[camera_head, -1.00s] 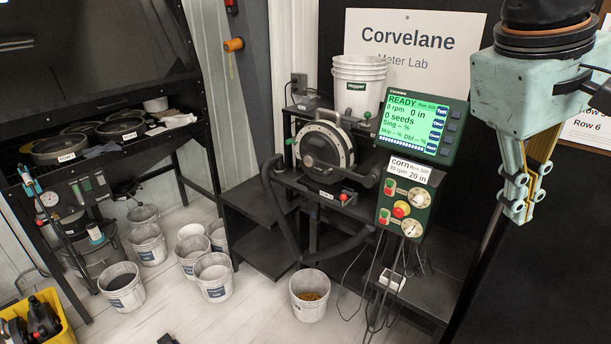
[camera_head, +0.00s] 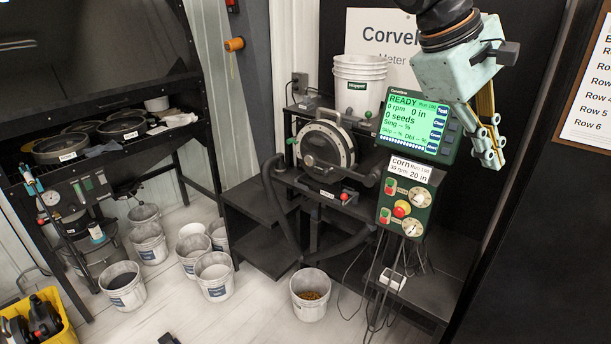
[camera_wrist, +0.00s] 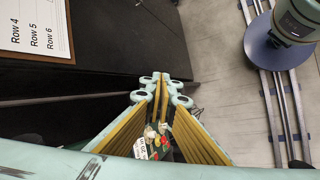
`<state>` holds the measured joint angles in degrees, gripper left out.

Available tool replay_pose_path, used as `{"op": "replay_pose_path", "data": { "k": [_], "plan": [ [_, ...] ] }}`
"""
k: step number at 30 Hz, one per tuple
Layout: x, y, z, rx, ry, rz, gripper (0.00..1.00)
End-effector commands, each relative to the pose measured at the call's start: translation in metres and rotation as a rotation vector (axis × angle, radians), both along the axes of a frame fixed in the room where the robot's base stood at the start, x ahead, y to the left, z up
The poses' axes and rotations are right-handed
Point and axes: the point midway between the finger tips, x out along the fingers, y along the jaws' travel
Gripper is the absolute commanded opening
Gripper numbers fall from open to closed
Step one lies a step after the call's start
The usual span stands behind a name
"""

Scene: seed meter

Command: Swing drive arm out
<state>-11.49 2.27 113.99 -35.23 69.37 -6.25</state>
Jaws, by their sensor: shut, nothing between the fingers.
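The seed meter (camera_head: 328,146) is a round housing with a pale rim and clear front, standing on the black stand. A dark bar, which looks like the drive arm (camera_head: 340,172), runs across the meter's lower front toward the right, near the control panel. Its exact joint and end are too small to tell. My gripper (camera_head: 490,158) is shut and empty, right of the green display and well apart from the meter, fingers pointing down. In the wrist view my gripper (camera_wrist: 162,84) shows closed fingertips, with the control panel (camera_wrist: 150,144) partly visible between the finger links.
The green display (camera_head: 418,124) and panel with knobs and red button (camera_head: 402,209) stand just right of the meter. A white hopper bucket (camera_head: 358,83) is above. A black hose (camera_head: 278,205) loops below. Buckets stand on the floor, one holding seed (camera_head: 310,296).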

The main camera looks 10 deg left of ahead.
Motion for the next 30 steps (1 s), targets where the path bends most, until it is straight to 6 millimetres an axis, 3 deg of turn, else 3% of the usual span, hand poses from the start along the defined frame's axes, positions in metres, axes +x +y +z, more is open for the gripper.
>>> {"op": "replay_pose_path", "data": {
  "k": [30],
  "plan": [
    [0.149, 0.016, -0.006, -0.299, 0.111, 0.159, 0.0]
  ]
}}
